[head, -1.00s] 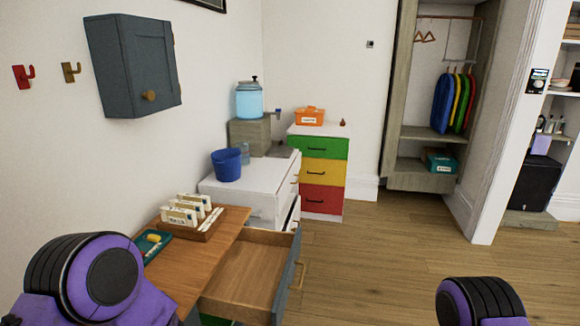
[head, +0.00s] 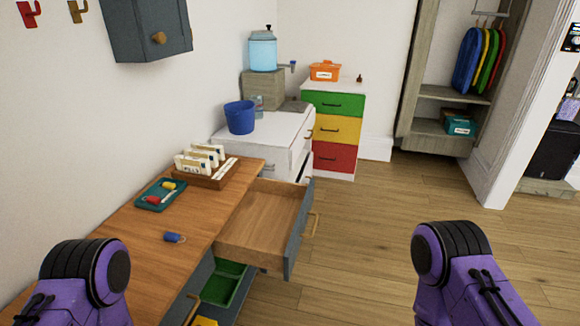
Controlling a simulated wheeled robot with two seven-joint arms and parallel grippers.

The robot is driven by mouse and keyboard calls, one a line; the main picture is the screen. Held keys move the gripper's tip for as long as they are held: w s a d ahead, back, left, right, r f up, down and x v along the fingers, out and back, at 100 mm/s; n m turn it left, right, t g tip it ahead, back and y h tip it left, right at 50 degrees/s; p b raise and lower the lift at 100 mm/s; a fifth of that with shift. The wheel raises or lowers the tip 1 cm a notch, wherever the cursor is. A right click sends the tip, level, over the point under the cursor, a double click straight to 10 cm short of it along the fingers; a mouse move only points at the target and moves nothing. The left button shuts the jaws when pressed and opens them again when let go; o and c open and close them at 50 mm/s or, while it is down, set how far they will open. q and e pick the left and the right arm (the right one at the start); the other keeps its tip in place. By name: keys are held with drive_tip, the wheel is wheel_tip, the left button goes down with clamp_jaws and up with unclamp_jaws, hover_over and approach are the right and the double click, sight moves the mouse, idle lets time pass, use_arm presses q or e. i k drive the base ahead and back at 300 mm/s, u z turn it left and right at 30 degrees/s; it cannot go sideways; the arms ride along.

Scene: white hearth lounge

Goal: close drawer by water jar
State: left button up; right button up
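The water jar (head: 262,50), light blue with a dark lid and a tap, stands on a grey wooden box (head: 263,90) on a white cabinet (head: 262,146). A white drawer (head: 304,166) low on the cabinet's right side appears to stick out slightly; the desk partly hides it. Nearer, a wooden drawer (head: 262,218) with a grey-blue front (head: 297,230) and brass handle stands pulled out of the desk (head: 205,225), empty. Purple and black links of both my arms show at the lower left and lower right; neither gripper is in view.
A blue bucket (head: 240,117) stands on the white cabinet. The desk holds a card tray (head: 204,177), a teal tray (head: 160,194) and a small blue item (head: 174,237). A green bin (head: 224,284) shows below. Wooden floor (head: 385,200) on the right is clear.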

sight(266, 230)
drive_tip(key=k, duration=0.5)
drive_tip(key=z, duration=0.55)
drive_tip(key=i, duration=1.7)
drive_tip(key=u, duration=0.5)
